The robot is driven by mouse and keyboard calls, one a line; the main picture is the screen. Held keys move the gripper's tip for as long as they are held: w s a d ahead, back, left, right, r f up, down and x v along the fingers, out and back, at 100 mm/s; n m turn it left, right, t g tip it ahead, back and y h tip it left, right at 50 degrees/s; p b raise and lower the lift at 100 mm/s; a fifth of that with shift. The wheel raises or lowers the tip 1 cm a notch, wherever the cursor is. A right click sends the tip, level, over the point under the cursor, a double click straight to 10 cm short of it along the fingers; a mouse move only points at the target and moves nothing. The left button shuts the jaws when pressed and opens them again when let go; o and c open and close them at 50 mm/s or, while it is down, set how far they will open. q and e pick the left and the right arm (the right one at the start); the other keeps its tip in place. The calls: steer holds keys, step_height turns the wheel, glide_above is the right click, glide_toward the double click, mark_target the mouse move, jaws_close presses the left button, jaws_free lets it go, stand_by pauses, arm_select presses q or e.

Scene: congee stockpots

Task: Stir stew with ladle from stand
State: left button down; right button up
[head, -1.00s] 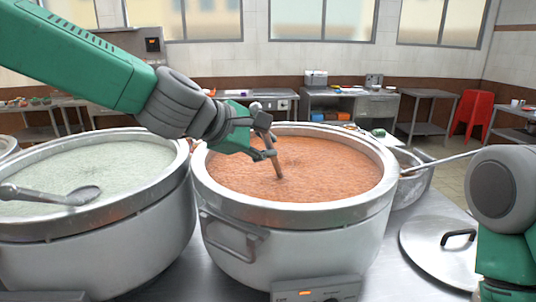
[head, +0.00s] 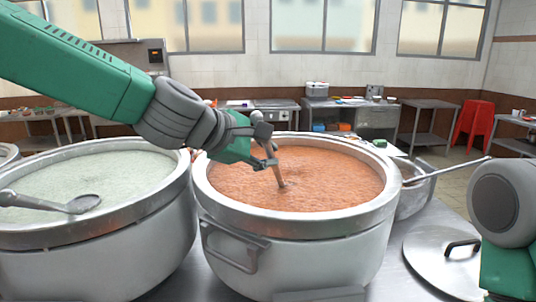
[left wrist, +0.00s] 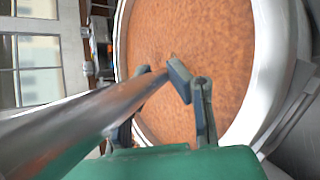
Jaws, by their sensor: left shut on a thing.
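The stew (head: 325,180) is orange-red and fills the right stockpot (head: 300,240) in the head view. My left gripper (head: 268,158) is above the left part of this pot, shut on the ladle (head: 280,174). The ladle's handle slants down into the stew, and its bowl is hidden under the surface. In the left wrist view the handle (left wrist: 95,115) runs between the fingers toward the stew (left wrist: 190,45). My right gripper is out of the head view; only part of my right arm shows at the right edge. I cannot make out a ladle stand.
A second stockpot (head: 110,245) with pale congee stands at left, a spoon (head: 60,202) lying across it. A smaller pan (head: 412,195) with a long handle (head: 460,168) and a lid (head: 440,258) lie right of the stew pot. A red stool (head: 473,122) stands far back.

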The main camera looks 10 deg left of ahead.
arm_select(q)
step_height(320, 180, up, 15)
steer(key=p, duration=1.4)
steer(key=shift+f, duration=0.1)
steer(key=shift+m+t+h+b, duration=0.45)
steer(key=shift+t+b, duration=0.65)
steer(key=shift+b, duration=3.7)
